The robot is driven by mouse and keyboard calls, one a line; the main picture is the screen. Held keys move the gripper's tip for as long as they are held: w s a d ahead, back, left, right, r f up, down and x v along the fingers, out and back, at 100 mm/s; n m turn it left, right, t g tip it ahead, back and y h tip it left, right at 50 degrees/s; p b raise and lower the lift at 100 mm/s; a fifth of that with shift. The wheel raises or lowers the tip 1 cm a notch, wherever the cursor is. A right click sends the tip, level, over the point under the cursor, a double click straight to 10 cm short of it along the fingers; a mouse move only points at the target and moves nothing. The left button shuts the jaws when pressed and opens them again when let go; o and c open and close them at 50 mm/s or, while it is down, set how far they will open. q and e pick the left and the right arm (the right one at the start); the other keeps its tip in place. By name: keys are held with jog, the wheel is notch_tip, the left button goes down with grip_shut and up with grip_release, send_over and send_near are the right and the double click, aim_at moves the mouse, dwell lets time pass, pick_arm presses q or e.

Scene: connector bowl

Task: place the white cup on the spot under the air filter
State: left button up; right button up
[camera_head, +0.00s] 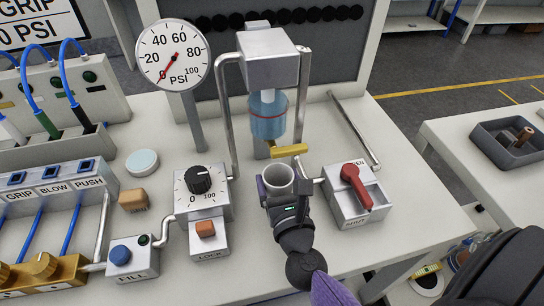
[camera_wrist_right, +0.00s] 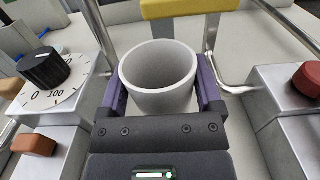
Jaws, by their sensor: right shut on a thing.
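The white cup (camera_head: 278,176) is upright between the fingers of my right gripper (camera_head: 280,190), which is shut on it. In the right wrist view the cup (camera_wrist_right: 158,78) shows its open, empty top, with a purple finger of my right gripper (camera_wrist_right: 160,95) on each side. The air filter (camera_head: 268,112), with a clear blue bowl under a grey metal block, stands just behind the cup. A yellow lever (camera_head: 288,150) sticks out below the filter bowl, just behind the cup. The spot under the filter is hidden by the cup and gripper. My left gripper is not in view.
A dial box (camera_head: 201,190) with an orange LOCK button stands close left of the cup. A red-handled valve box (camera_head: 355,190) stands close right. Metal pipes (camera_head: 228,110) flank the filter. A pressure gauge (camera_head: 173,55) rises at the back left. Bare table (camera_head: 400,225) lies to the right.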

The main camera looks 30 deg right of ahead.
jog(key=x, duration=0.7)
jog(key=shift+w, duration=0.15)
jog(key=f+b, duration=0.3)
jog(key=shift+w+d+f, duration=0.15)
jog(key=shift+w+f, duration=0.15)
jog(key=shift+f+b, duration=0.3)
jog(key=shift+f, duration=0.05)
jog(key=shift+r, duration=0.35)
jog(key=shift+f, duration=0.2)
jog(key=o, duration=1)
jog(key=shift+r+p, duration=0.25)
jog(key=shift+p, duration=0.05)
jog(key=shift+s, duration=0.35)
jog(key=b+v, duration=0.1)
jog(key=v, duration=1)
jog(key=shift+w+f, duration=0.1)
jog(key=shift+f, duration=0.05)
jog(key=shift+s, duration=0.3)
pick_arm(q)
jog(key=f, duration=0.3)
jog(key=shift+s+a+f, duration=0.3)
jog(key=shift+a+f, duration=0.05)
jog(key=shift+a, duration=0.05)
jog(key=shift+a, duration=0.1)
